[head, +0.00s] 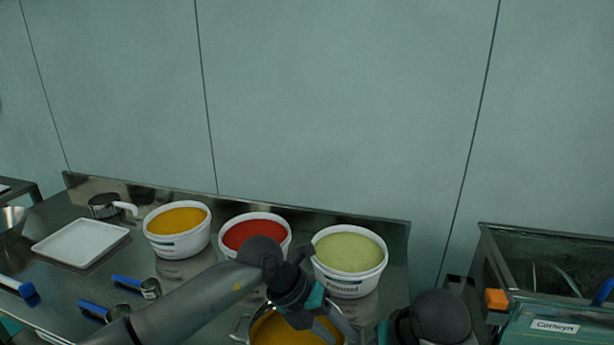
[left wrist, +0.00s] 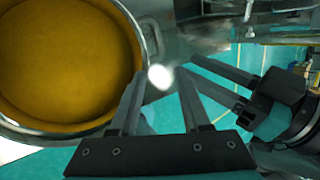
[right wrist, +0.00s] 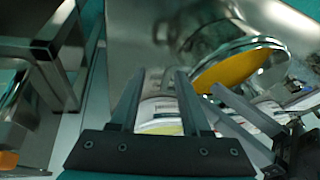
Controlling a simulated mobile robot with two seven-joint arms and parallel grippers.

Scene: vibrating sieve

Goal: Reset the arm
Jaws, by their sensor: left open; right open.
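My left gripper (head: 318,322) is open in the head view, in front of and partly over a metal pot (head: 352,333) of orange-yellow contents. In the left wrist view its fingers (left wrist: 161,75) are apart with nothing between them, beside the pot's rim (left wrist: 152,40). My right gripper (right wrist: 160,74) is open in the right wrist view, with its fingers apart. The pot (right wrist: 200,48) stands beyond it there. The right gripper also shows at the right of the left wrist view (left wrist: 222,88), close to the left one. In the head view its fingers are hidden.
White tubs of orange (head: 178,245), red (head: 240,257) and green contents (head: 345,285) stand along the table's back. A white tray (head: 48,246) and blue-handled tools (head: 128,281) lie left. A machine (head: 555,325) labelled Corteryn stands right. The wall is close behind the table.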

